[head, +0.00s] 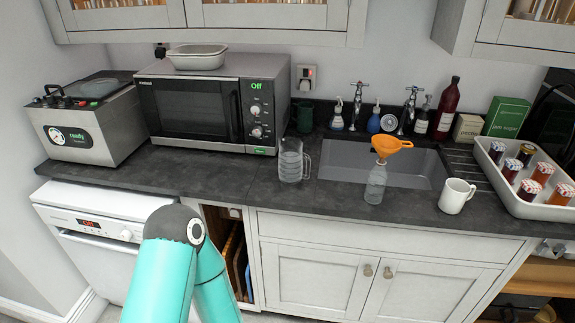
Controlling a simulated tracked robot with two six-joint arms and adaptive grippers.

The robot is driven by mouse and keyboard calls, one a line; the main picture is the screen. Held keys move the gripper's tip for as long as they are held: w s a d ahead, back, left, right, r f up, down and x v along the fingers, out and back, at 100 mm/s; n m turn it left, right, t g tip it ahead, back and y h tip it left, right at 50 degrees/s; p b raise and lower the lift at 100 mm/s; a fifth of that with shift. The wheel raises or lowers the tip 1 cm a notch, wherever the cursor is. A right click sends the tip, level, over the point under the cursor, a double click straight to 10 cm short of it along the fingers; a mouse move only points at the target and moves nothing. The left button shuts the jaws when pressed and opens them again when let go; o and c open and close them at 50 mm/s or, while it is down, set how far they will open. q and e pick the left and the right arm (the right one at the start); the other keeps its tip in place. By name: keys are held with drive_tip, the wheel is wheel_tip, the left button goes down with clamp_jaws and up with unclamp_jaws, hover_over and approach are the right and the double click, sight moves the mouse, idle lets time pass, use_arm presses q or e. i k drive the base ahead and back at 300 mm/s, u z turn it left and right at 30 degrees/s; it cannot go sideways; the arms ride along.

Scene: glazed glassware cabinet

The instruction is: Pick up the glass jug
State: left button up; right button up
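The glass jug (290,163) stands upright on the dark worktop in front of the microwave's right end. It is clear, with a handle on its right side. Nothing touches it that I can see. A teal arm of mine with a dark grey joint shows at the bottom left, in front of the dishwasher and below the worktop edge. Its gripper is not visible. No other arm shows, so neither gripper is in view.
A microwave (190,108) stands behind the jug. A sink (335,168) is to its right, with a bottle (375,187) bearing an orange funnel (385,145) at its front edge. A white mug (455,196) stands farther right. The worktop left of the jug is clear.

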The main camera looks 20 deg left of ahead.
sight(290, 167)
drive_tip(key=i, duration=0.85)
drive_tip(key=z, duration=0.05)
